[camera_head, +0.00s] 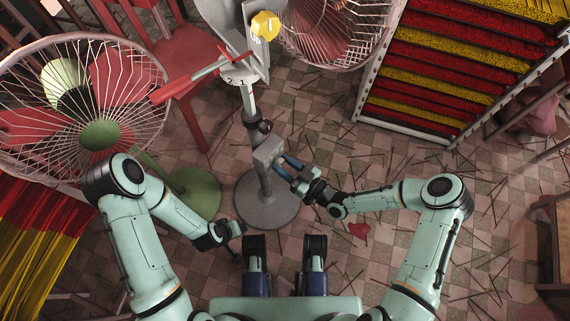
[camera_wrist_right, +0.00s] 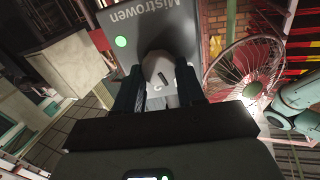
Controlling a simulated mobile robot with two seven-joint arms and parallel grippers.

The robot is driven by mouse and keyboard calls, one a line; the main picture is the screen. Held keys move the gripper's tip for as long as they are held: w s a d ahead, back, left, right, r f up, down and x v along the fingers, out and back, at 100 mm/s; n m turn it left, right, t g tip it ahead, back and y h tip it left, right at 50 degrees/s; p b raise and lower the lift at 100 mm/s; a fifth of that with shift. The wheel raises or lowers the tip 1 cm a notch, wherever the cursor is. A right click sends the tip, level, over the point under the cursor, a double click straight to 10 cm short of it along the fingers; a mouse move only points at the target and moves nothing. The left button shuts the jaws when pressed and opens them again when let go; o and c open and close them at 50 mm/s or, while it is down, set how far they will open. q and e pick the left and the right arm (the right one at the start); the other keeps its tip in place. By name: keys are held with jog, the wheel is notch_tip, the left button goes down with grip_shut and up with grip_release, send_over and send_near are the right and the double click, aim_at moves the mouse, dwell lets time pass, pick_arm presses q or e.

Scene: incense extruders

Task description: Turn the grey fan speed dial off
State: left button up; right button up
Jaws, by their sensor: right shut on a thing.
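The grey fan speed dial (camera_wrist_right: 159,70) shows in the right wrist view, between the two dark fingers of my right gripper (camera_wrist_right: 160,92). A dark mark shows on its face. It sits on a grey control box (camera_wrist_right: 205,20) with a "Mistrowen" label and a lit green light. In the head view the box (camera_head: 267,152) is on the pole of a round grey stand (camera_head: 268,208). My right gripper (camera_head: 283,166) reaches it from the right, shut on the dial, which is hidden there. My left gripper (camera_head: 240,231) hangs low, away from the box; its jaw opening is unclear.
A green fan (camera_head: 100,134) with a wire cage stands at left, and another caged fan (camera_head: 335,30) at the top. A yellow knob (camera_head: 265,25) and a red lever (camera_head: 190,78) are above the box. A rack of red and yellow incense (camera_head: 440,70) stands at right. Sticks litter the floor.

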jog(key=n, duration=0.4)
jog(key=shift+s+n, duration=0.1)
jog(key=shift+n, duration=0.2)
pick_arm(q)
jog(key=shift+w+a+f, duration=0.25)
jog(key=shift+w+f, duration=0.1)
jog(key=shift+w, duration=0.2)
pick_arm(e)
jog(key=shift+a+n, duration=0.1)
jog(key=shift+n, duration=2.2)
pick_arm(q)
jog(key=shift+b, duration=0.3)
pick_arm(e)
jog(key=o, duration=1)
jog(key=shift+o, duration=0.2)
pick_arm(q)
jog(key=s+r+p, duration=0.1)
jog(key=s+d, duration=0.1)
jog(key=shift+s+d+r+p, duration=0.2)
jog(key=shift+s+r+p, duration=0.1)
jog(key=shift+r+p, duration=0.1)
pick_arm(e)
jog(key=v, duration=1.3)
jog(key=shift+s, duration=0.2)
